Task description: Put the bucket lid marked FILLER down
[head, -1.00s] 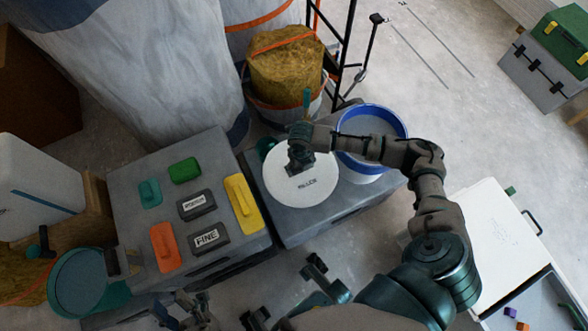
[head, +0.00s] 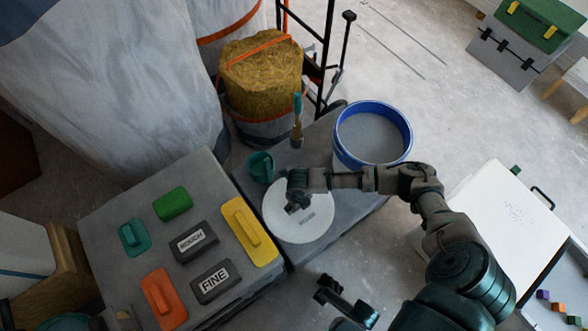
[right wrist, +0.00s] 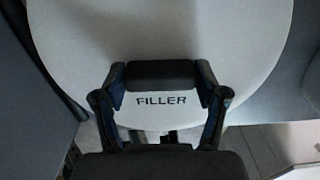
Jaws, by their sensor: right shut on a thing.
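The white round lid (head: 312,228) is marked FILLER, which reads clearly in the right wrist view (right wrist: 245,60). My right gripper (head: 298,196) is shut on the lid near its middle, seen closer in the right wrist view (right wrist: 160,90). The lid is over the front part of the grey stand (head: 345,210), left of the open blue-rimmed bucket (head: 372,135). It looks level and close to the top, but I cannot tell whether it touches. The grip itself is partly hidden by the fingers.
A teal mug (head: 260,167) and a brush (head: 297,120) stand just behind the lid. To the left, a grey case (head: 110,215) carries sanding blocks, including a yellow float (head: 248,230). A white board (head: 505,220) lies at the right.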

